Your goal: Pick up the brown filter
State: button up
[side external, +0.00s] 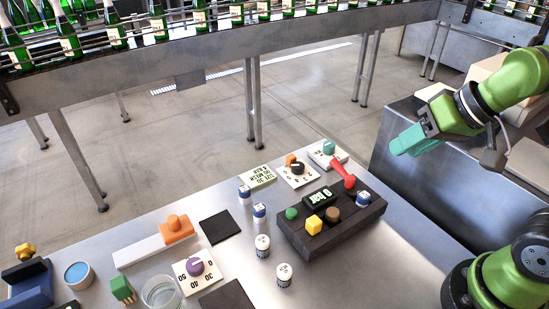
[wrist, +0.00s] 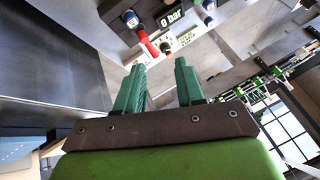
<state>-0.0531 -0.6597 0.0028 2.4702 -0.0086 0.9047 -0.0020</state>
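A small brown round piece (side external: 332,214), the only brown cap-like thing I can make out, sits upright on the black block (side external: 345,240) on the steel table. It is between a yellow piece and a blue-and-white one. My gripper (side external: 396,146) is high above and to the right of the block, well apart from it, with teal fingers pointing left. In the wrist view my gripper (wrist: 158,68) shows two separated fingers with nothing between them. The block's "0 bar" display (wrist: 172,17) is at the top of that view; I cannot pick out the brown piece there.
A red lever (side external: 343,175) rises at the block's back edge. A yellow piece (side external: 314,224), a green knob (side external: 291,213) and a blue-and-white cap (side external: 362,199) stand close to the brown one. Small white bottles (side external: 263,246) stand left of the block. The table's right side is clear.

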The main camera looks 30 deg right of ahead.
aim_at(333, 211)
jog(key=w+a+f+n+g+h, duration=0.1)
jog(key=w+a+n+g, duration=0.55)
jog(key=n, duration=0.85)
jog(key=shift+t, duration=0.45)
jog(key=f, duration=0.5)
jog(key=a+f, duration=0.1)
jog(key=f, duration=0.5)
jog(key=a+f, duration=0.1)
jog(key=f, duration=0.5)
jog(key=shift+w, duration=0.25)
jog(key=shift+c, duration=0.3)
jog(key=shift+r, duration=0.1)
jog(key=c, duration=0.6)
